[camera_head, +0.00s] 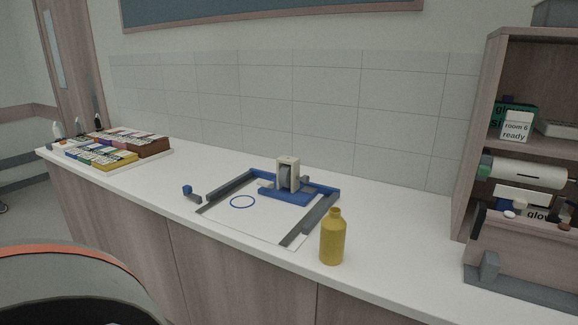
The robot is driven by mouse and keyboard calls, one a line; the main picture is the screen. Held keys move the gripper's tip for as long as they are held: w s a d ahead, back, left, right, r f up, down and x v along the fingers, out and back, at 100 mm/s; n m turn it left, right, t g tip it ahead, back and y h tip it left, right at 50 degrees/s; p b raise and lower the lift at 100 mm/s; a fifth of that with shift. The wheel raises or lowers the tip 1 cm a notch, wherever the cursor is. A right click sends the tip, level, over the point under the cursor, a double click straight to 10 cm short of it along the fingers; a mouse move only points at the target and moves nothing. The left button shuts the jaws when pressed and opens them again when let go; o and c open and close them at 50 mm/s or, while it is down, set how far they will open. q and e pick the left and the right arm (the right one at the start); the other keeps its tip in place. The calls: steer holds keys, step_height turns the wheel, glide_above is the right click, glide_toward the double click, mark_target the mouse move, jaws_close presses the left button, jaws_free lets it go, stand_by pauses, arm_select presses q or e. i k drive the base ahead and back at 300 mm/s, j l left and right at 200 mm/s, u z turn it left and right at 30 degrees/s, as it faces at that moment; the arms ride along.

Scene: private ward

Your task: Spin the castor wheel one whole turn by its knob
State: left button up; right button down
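A castor stands upright on the counter: a grey wheel (285,176) sits in a pale fork (295,173) on a blue base (283,195). A small pale peg-like piece (265,183) shows at the left of the wheel; I cannot tell whether it is the knob. The wheel is partly hidden by the fork. Neither of my grippers is in view.
Grey and blue rails (306,219) frame a white area with a flat blue ring (242,202). A yellow bottle (333,238) stands at the front right. A small blue-grey piece (190,193) lies left. Boxes (110,147) fill the left end; a wooden shelf (470,130) stands right.

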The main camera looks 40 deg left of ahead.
mark_target(284, 173)
steer(key=u, duration=1.3)
